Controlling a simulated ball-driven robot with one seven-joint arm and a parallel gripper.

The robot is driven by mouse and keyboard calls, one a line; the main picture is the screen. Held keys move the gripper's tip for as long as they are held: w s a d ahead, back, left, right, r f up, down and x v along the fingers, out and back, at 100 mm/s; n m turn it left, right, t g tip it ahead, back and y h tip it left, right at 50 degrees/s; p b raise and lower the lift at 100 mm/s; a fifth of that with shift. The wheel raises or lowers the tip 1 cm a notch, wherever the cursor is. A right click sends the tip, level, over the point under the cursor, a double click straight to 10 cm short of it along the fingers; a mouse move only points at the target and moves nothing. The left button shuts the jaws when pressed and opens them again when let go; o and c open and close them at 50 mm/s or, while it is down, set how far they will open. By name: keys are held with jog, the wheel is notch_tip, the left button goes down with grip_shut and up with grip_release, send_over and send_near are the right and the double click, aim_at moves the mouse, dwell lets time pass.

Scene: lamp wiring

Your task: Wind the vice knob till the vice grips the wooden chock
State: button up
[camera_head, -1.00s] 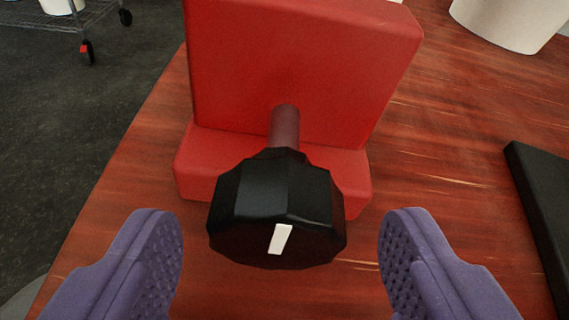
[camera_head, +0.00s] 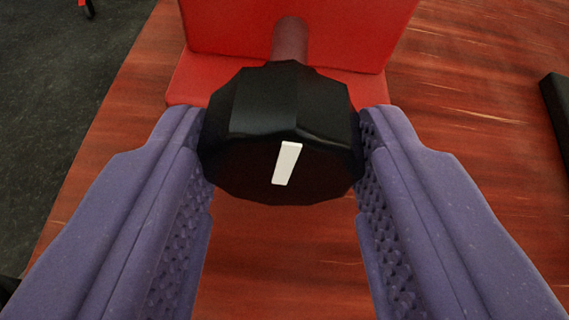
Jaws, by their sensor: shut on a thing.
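The black faceted vice knob (camera_head: 282,115) is in the middle of the view, with a white mark on its front face. The mark leans slightly, its top to the right. A dark reddish screw shaft (camera_head: 290,40) runs from the knob into the red vice (camera_head: 330,25). My gripper (camera_head: 283,140) has its purple textured fingers shut on the knob, one on the left side and one on the right. The wooden chock is not in view.
The vice stands on a red wood-grained table (camera_head: 480,110). A black flat object (camera_head: 557,105) lies at the right edge. The table's left edge runs down the left side, with dark floor (camera_head: 70,100) beyond it.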

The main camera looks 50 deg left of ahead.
jog(key=m+g+p, duration=0.1)
jog(key=m+p, duration=0.1)
jog(key=p, duration=0.1)
jog(key=shift+w+r+y, duration=0.1)
jog(key=shift+r+y, duration=0.05)
jog(key=shift+y, duration=0.25)
jog(key=shift+m+g+y+p, duration=0.5)
jog(key=shift+m+p, duration=0.4)
jog(key=shift+d+f+m+g+y+p, duration=0.15)
jog(key=shift+m+g+y+p, duration=0.2)
jog(key=shift+m, duration=0.25)
jog(key=shift+a+f+m+g+y+p, duration=0.15)
jog(key=shift+m+y+p, duration=0.1)
jog(key=shift+m+p, duration=0.3)
jog(key=shift+w+d+m+g+y+p, duration=0.1)
jog(key=shift+m+g+y+p, duration=0.35)
jog(key=shift+m, duration=0.8)
jog(key=shift+f, duration=0.1)
jog(key=o, duration=1)
jog(key=shift+o, duration=0.2)
jog(key=p+v, duration=0.1)
jog(key=v, duration=0.7)
jog(key=shift+f, duration=0.15)
